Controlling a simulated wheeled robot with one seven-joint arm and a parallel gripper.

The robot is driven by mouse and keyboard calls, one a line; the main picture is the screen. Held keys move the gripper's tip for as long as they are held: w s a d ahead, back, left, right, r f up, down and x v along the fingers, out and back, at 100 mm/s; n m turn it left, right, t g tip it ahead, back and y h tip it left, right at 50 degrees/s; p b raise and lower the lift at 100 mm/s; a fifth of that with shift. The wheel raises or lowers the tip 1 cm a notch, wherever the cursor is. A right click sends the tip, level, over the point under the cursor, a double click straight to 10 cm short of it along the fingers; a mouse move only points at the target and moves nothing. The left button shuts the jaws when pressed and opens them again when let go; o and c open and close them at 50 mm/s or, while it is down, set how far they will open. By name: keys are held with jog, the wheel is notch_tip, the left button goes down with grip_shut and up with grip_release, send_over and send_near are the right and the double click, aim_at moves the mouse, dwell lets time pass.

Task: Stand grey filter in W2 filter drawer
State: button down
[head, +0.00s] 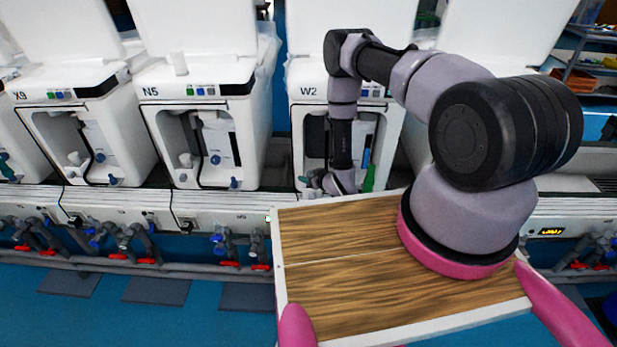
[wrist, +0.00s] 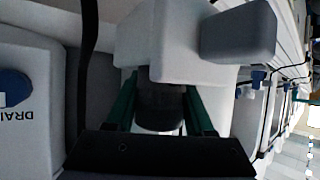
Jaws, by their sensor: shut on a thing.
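The W2 unit (head: 311,92) is the white machine at the centre of the head view. My arm reaches down into its front opening, and my gripper is mostly hidden there. In the wrist view, my gripper (wrist: 160,112) has two green fingers shut on a dark grey cylinder, which looks like the grey filter (wrist: 160,103). Its lower end is pale. A white block (wrist: 165,40) with a grey block-shaped part (wrist: 238,34) lies right against or just beyond the filter; I cannot tell if they touch. I cannot make out the W2 filter drawer clearly.
The N5 unit (head: 196,90) and another white unit stand to the left. Pipes with red and blue valves (head: 121,256) run below them. A wood-topped board (head: 335,265) with a white rim lies in front of me. A blue knob (wrist: 14,86) marked DRAIN sits left in the wrist view.

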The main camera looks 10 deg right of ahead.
jog(key=shift+f, duration=0.1)
jog(key=shift+c, duration=1.4)
grip_release()
jog(key=shift+s+d+r, duration=0.1)
jog(key=shift+r, duration=0.15)
jog(key=v, duration=1.1)
jog(key=shift+s+r, duration=0.15)
jog(key=shift+s, duration=0.1)
jog(key=shift+d, duration=0.15)
